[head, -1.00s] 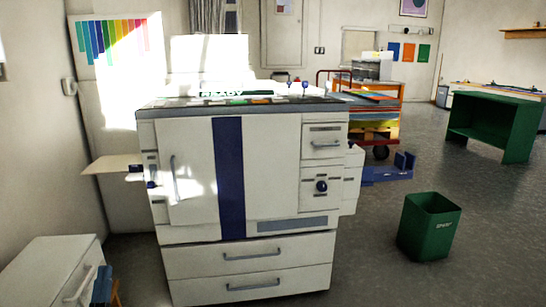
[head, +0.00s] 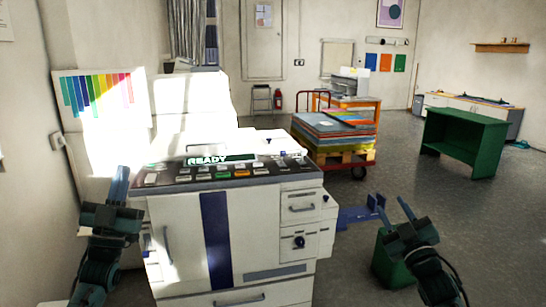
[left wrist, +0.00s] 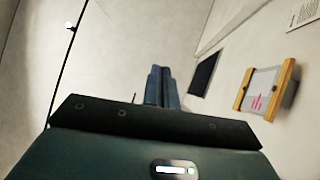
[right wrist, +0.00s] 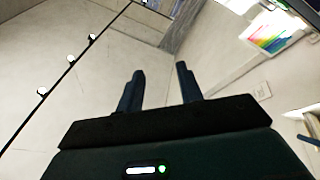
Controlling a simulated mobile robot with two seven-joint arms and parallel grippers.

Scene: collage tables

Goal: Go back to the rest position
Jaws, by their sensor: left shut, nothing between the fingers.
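My left gripper (head: 119,188) is raised at the left of the head view, in front of the left side of a large white printing machine. In the left wrist view its fingers (left wrist: 161,84) are together with nothing between them. My right gripper (head: 392,218) is raised at the right of the head view, in front of a green bin. In the right wrist view its fingers (right wrist: 160,82) stand apart with nothing between them. Both grippers point upward and are clear of other things.
The white machine (head: 183,235) with a READY display (head: 208,160) stands straight ahead. The green bin (head: 385,262) is partly hidden behind my right arm. A cart with stacked coloured sheets (head: 330,130) and a green table (head: 465,140) stand farther back. Open grey floor lies at the right.

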